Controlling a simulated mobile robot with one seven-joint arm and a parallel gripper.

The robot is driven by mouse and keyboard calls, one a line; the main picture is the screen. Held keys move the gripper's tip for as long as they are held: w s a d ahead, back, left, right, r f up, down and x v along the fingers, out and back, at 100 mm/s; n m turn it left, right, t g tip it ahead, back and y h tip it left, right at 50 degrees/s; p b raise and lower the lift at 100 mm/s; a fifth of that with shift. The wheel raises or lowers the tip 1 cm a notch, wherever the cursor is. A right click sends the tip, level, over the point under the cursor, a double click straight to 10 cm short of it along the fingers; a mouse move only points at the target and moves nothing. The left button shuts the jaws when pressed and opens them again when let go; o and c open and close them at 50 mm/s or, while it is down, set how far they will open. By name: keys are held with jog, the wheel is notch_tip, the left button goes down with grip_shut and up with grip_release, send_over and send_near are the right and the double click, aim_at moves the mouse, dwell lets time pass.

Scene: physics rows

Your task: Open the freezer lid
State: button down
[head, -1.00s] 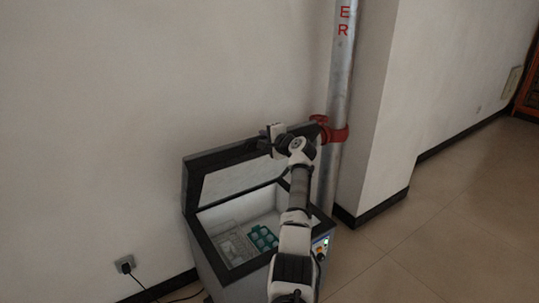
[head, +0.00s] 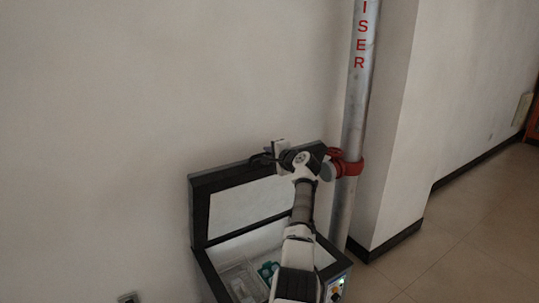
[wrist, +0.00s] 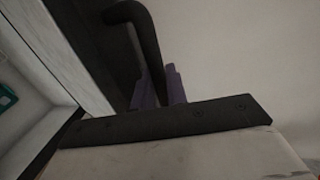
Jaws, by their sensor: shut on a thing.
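The chest freezer (head: 212,278) stands against the wall at the lower middle of the head view. Its lid (head: 250,204) is raised and stands steeply, with the pale inner panel and dark frame showing. My gripper (head: 272,155) is at the lid's top edge. In the wrist view, the purple fingers of my gripper (wrist: 162,88) are closed at the dark bent handle (wrist: 147,42) on the lid. The far finger is partly hidden by the handle. The freezer's inside is open to view, partly covered by my arm.
Teal items (head: 267,271) and a wire basket (head: 240,282) lie inside the freezer. Floor (head: 450,235) is free to the right.

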jog(key=c, duration=1.5)
grip_release()
jog(key=shift+d, duration=0.1)
jog(key=b+v, duration=0.3)
jog(key=v, duration=1)
jog(key=shift+s+d+b, duration=0.2)
jog(key=shift+s+b, duration=0.15)
jog(key=shift+b, duration=0.05)
